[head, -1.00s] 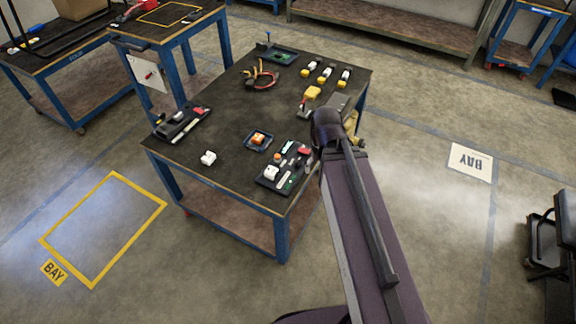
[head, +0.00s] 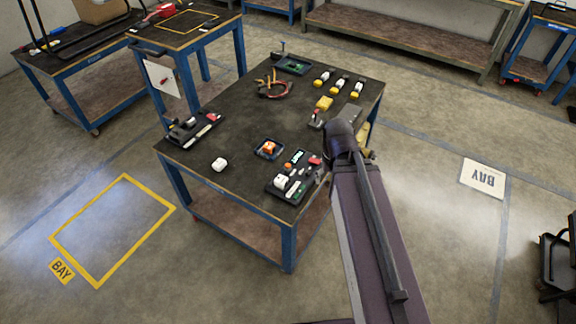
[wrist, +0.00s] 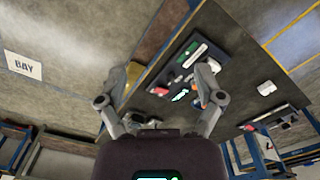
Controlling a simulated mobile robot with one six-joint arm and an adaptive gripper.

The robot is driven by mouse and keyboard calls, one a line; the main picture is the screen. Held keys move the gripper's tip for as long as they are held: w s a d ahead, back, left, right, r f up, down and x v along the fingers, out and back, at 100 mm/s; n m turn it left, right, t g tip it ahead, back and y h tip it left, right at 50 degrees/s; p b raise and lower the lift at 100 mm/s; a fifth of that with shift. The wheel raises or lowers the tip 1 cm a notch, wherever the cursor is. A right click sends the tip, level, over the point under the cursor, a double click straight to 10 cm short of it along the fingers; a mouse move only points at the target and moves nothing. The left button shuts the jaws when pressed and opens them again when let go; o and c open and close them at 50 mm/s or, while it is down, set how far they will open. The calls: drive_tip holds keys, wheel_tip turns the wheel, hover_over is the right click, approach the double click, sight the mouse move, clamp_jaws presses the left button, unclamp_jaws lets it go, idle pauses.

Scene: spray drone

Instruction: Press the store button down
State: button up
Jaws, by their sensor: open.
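A dark control panel (head: 292,180) lies at the near right corner of the workbench. It bears a white block, an orange round part (head: 288,166), a red part (head: 315,160) and a small teal-lit display. I cannot read which part is the store button. In the wrist view the panel (wrist: 190,62) shows beyond my fingers, with its red part (wrist: 162,91) and teal lettering (wrist: 180,97). My gripper (wrist: 168,80) is open and empty, its fingers spread. The right finger covers some of the panel. In the head view my arm mostly hides the gripper beside the table's right edge.
The workbench (head: 225,125) also holds an orange part in a blue tray (head: 269,148), a white block (head: 219,164), cables (head: 273,89), a left-hand device (head: 190,130) and yellow-white bottles (head: 339,86). Other benches stand behind.

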drive_tip(key=c, duration=0.5)
drive_tip(key=shift+w+f+n, duration=0.1)
drive_tip(key=shift+w+n, duration=0.2)
clamp_jaws()
drive_tip(key=w+a+f+n+b, duration=0.2)
drive_tip(key=w+a+n, duration=0.1)
drive_tip(key=w+n, duration=0.5)
drive_tip(key=w+a+f+n+b, duration=0.1)
drive_tip(key=w+a+n, duration=0.3)
drive_tip(key=w+n, duration=0.4)
drive_tip(key=w+a+f+n+b, duration=0.2)
drive_tip(key=w+n, duration=0.6)
drive_tip(key=n, duration=0.4)
drive_tip(key=shift+w+a+f+b, duration=0.35)
drive_tip(key=shift+a+b, duration=0.05)
drive_tip(key=shift+a, duration=0.4)
